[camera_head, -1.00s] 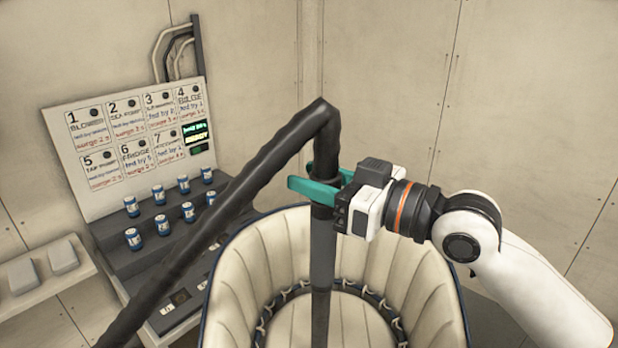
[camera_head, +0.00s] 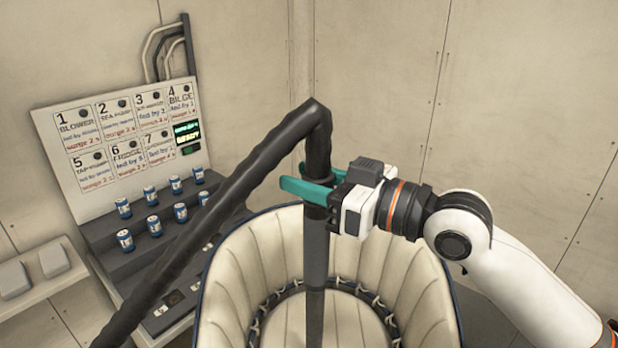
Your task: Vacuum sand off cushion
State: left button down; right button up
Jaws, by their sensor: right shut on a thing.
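My right gripper (camera_head: 318,188) has teal fingers shut around the upright dark vacuum wand (camera_head: 315,245). The black hose (camera_head: 225,205) bends sharply at the top of the wand and runs down to the lower left. The wand stands nearly vertical in front of a cream tufted chair with a blue rim (camera_head: 250,275). Its lower end is outside the frame. The round seat cushion (camera_head: 355,325) shows at the bottom, edged with a laced cord. I cannot make out sand on the visible part. My left gripper is not in view.
A panel with several numbered cards (camera_head: 120,150) and a small green-lit display (camera_head: 187,132) stands at the left. Several blue-and-white cylinders (camera_head: 152,225) sit on dark steps below it. A shelf (camera_head: 40,290) holds two pale blocks. Walls close in behind the chair.

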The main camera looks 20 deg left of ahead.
jog(key=w+d+b, duration=0.2)
jog(key=d, duration=0.5)
jog(key=shift+r, duration=0.15)
dwell(1.1)
jog(key=shift+d, duration=0.1)
jog(key=shift+s, duration=0.1)
dwell(0.8)
jog(key=shift+s+a+p, duration=0.25)
jog(key=shift+a+p, duration=0.15)
jog(key=shift+a, duration=0.4)
jog(key=shift+s+a+p, duration=0.2)
jog(key=shift+a+p, duration=0.15)
jog(key=shift+a, duration=0.45)
jog(key=shift+d, duration=0.1)
